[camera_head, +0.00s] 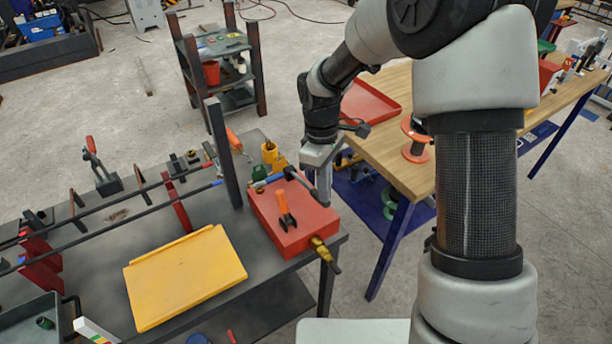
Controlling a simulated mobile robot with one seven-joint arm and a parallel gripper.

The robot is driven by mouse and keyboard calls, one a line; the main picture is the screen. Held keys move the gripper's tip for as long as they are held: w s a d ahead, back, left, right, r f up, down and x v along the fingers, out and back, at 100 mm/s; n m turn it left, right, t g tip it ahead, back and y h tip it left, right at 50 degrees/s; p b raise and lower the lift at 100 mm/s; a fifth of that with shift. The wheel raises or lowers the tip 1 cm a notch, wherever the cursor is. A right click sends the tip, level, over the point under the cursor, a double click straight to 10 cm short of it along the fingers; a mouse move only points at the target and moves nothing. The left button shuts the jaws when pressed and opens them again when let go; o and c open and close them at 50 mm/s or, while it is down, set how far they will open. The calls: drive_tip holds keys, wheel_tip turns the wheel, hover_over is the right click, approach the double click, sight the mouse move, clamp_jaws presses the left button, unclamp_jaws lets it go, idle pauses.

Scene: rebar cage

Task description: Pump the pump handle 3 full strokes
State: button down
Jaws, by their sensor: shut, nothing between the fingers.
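A red box-shaped unit (262,207), which looks like the pump, sits at the right end of the dark grey bench. A brass fitting (322,248) sticks out of its front right corner. A bar with a blue part (270,180) and a dark right end runs along its back edge; it may be the pump handle, but I cannot tell for sure. An orange-handled tool with a dark forked end (285,209) lies on its top. My gripper (323,200) points down at the unit's right back edge, close to the bar's dark end. It is shut and empty; whether it touches is unclear.
A yellow plate (184,276) lies on the bench left of the red unit. Long dark bars (120,212) run through red brackets at the left. A wooden table (392,151) is at the right.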

drive_tip(key=shift+f, duration=0.35)
drive_tip(key=shift+s+d+f+b, duration=0.15)
drive_tip(key=shift+f+b, duration=0.35)
drive_tip(key=shift+f, duration=0.25)
drive_tip(key=r+p, duration=0.2)
drive_tip(key=w+a+r+p, duration=0.1)
drive_tip(key=r+p, duration=0.1)
drive_tip(key=r, duration=0.1)
drive_tip(key=w+r+p, duration=0.1)
drive_tip(key=r+p, duration=0.1)
drive_tip(key=r, duration=0.1)
drive_tip(key=shift+w+a, duration=0.15)
drive_tip(key=shift+a, duration=0.2)
